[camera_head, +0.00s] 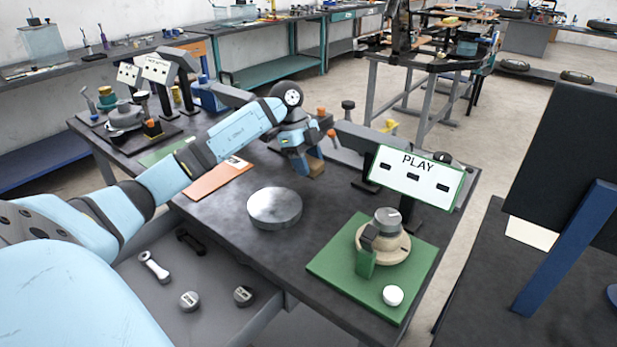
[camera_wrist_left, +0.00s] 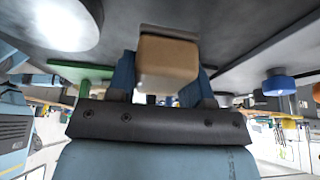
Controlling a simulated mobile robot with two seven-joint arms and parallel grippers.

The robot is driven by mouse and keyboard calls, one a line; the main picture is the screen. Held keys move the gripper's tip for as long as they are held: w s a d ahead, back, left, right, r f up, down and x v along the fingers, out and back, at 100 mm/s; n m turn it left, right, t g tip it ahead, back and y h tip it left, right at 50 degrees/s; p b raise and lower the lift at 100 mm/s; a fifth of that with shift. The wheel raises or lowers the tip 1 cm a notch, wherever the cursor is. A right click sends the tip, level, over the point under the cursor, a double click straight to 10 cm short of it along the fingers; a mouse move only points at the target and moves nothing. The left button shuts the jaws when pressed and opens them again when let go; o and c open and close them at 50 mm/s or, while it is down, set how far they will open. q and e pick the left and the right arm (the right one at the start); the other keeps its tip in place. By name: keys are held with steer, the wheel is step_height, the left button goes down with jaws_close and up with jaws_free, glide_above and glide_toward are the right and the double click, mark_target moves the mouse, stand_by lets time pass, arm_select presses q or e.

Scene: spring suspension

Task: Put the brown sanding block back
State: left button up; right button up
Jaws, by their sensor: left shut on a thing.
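My left gripper (camera_head: 306,160) is beyond the round metal disc, low over the dark workbench (camera_head: 225,225). It is shut on the brown sanding block (camera_head: 316,166), which shows as a small tan-brown patch at the fingers. In the left wrist view the block (camera_wrist_left: 168,58) is large and sits between the two blue fingers of the gripper (camera_wrist_left: 166,78). I cannot tell whether the block touches the bench. My right gripper is not in view.
A round metal disc (camera_head: 274,207) lies in front of the gripper. An orange mat (camera_head: 217,181) is to its left. A PLAY sign (camera_head: 416,180) stands to the right, behind a green mat (camera_head: 330,262) with a round fixture (camera_head: 385,243). An open drawer holds small parts.

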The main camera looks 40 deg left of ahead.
mark_target(309, 185)
arm_select(q)
step_height(309, 185, down, 4)
steer(key=shift+b, duration=0.3)
steer(key=o, duration=0.9)
steer(key=shift+f, duration=0.1)
steer(key=p+v, duration=0.1)
steer(key=v, duration=1.1)
steer(key=shift+p, duration=0.4)
